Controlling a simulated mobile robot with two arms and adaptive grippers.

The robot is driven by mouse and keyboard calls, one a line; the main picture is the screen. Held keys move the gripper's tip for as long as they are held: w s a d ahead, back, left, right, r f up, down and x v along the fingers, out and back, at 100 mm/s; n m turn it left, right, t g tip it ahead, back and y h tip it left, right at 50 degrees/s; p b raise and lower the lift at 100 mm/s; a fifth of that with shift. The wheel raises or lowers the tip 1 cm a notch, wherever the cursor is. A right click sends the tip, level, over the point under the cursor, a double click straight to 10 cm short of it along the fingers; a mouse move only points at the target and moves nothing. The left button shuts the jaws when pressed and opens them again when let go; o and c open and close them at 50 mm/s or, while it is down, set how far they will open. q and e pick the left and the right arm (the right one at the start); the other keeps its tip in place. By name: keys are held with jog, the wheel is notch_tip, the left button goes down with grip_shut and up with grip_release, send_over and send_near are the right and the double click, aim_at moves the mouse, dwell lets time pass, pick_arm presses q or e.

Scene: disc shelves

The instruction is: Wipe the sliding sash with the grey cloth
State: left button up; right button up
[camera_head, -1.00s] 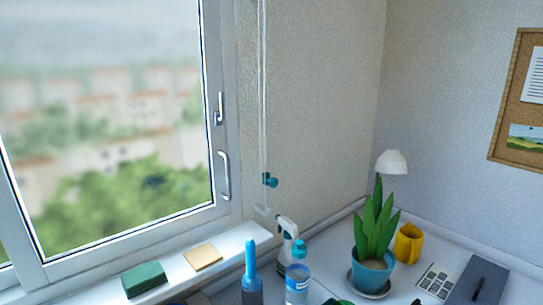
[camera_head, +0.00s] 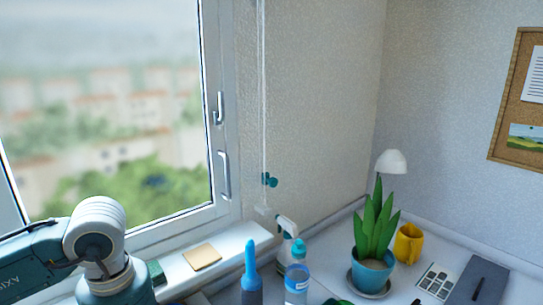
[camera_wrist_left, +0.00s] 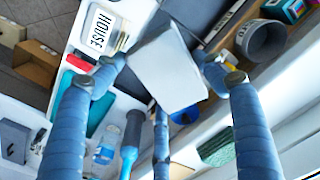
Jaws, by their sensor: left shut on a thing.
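The window sash (camera_head: 214,60) stands upright at the left of the head view, with a white frame, two handles and a large pane. My left arm crosses its lower left part. My left gripper (camera_wrist_left: 172,68) shows in the left wrist view, with blue wrapped fingers closed around a pale grey, flat cloth (camera_wrist_left: 168,78). The cloth spans between the fingertips, apart from the window as far as I can see. The gripper and cloth are outside the head view. My right gripper is in neither view.
On the sill are a tan pad (camera_head: 202,256) and a green block (camera_head: 156,271), partly hidden by my arm. A blue-topped bottle (camera_head: 297,280), a spray bottle (camera_head: 287,228), a potted plant (camera_head: 372,270) and a yellow mug (camera_head: 408,244) stand to the right.

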pick_arm(q)
jog(key=s+d+f+m, duration=0.1)
jog(key=s, duration=0.1)
jog(key=s+d+f+m, duration=0.1)
jog(key=d+f+m, duration=0.1)
jog(key=shift+s+d, duration=0.3)
jog(key=shift+s, duration=0.05)
jog(key=shift+w, duration=0.1)
